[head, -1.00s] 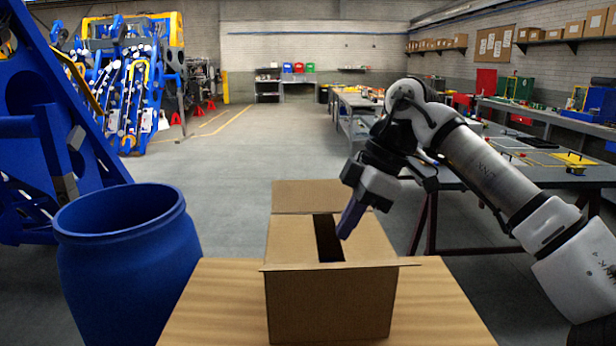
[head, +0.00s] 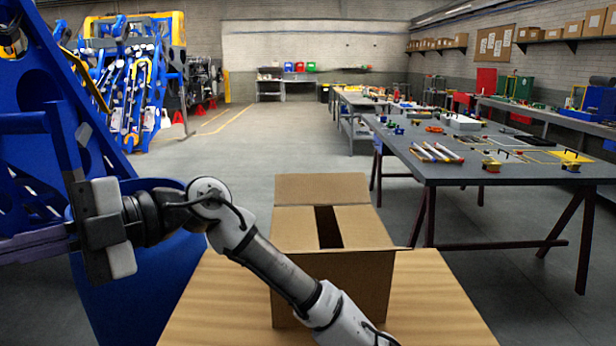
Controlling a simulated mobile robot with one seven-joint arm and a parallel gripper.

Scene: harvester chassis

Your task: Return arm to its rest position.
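My arm reaches from the bottom right across the front of the wooden table to the left. My gripper (head: 30,244) is at the left edge of the view, turned sideways and pointing left. Its dark fingers overlap the blue chassis (head: 35,100) in the picture; I cannot tell whether they touch it. The finger gap does not show clearly, and I see no held object.
A cardboard box (head: 345,265) with a dark slot between its top flaps stands on the wooden table (head: 440,300), behind my forearm. A grey workbench (head: 470,170) with metal tubes and small parts is at right. The floor between is clear.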

